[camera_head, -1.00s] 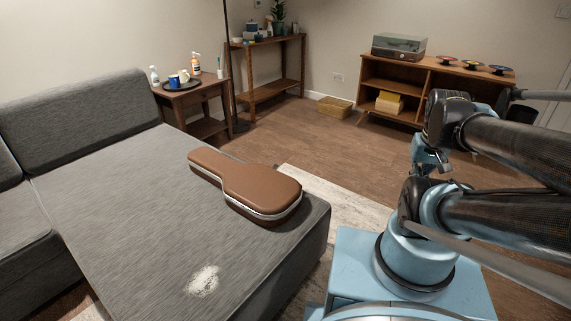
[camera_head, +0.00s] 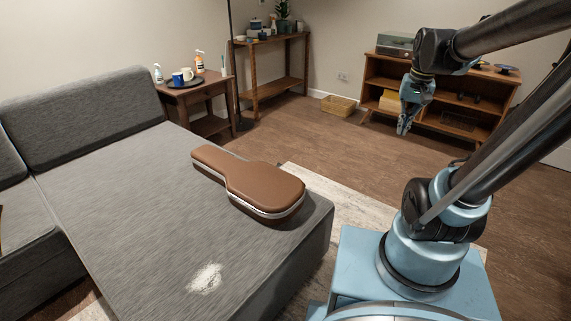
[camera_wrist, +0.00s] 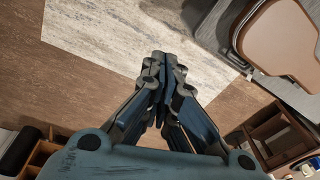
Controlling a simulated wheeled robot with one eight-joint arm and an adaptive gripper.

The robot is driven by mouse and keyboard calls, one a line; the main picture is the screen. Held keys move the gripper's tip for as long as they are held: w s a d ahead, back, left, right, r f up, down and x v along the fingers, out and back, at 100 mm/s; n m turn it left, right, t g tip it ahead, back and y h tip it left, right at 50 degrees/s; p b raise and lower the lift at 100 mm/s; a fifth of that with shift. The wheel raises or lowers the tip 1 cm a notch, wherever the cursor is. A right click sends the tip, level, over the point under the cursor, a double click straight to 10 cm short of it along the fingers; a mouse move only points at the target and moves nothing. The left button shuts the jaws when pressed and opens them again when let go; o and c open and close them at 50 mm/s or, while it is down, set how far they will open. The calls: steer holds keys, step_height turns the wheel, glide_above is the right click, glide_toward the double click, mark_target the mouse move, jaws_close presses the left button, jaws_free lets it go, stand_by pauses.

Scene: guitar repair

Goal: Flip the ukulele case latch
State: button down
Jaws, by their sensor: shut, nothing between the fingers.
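The brown ukulele case (camera_head: 262,188) lies closed and flat on the grey sofa seat, with a pale band around its side. I cannot make out the latch in either view. In the wrist view part of the case (camera_wrist: 280,38) shows at the upper right. My gripper (camera_head: 403,130) is raised over the floor, right of the sofa and well apart from the case, pointing down. In the wrist view my gripper (camera_wrist: 163,62) has its fingers together with nothing between them.
The grey sofa (camera_head: 120,200) fills the left, with a white patch (camera_head: 206,279) near its front. A side table (camera_head: 205,98) with a tray of cups and bottles stands behind it. A wooden cabinet (camera_head: 465,120) stands at the back right. The wooden floor (camera_head: 330,145) between is clear.

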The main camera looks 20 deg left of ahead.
steer(key=w+a+m+g, duration=0.1)
steer(key=w+a, duration=0.9)
steer(key=w, duration=0.5)
steer(key=w+a+f+g, duration=0.1)
steer(key=w+a+f, duration=0.6)
steer(key=w+a, duration=0.4)
steer(key=w+a+f+m+g, duration=0.15)
steer(key=w+a+f, duration=0.45)
steer(key=a+f, duration=0.6)
steer(key=s+a+f, duration=0.2)
steer(key=a+f, duration=0.4)
steer(key=f, duration=0.5)
steer(key=s+a+f, duration=0.2)
steer(key=a+f, duration=0.5)
steer(key=f, duration=0.3)
steer(key=shift+s+f+m+g, duration=0.25)
steer(key=shift+f+m+g, duration=0.1)
steer(key=shift+m, duration=0.1)
steer(key=shift+r, duration=0.1)
steer(key=shift+s+a+r, duration=0.1)
steer(key=shift+s+r, duration=0.05)
steer(key=shift+r, duration=0.05)
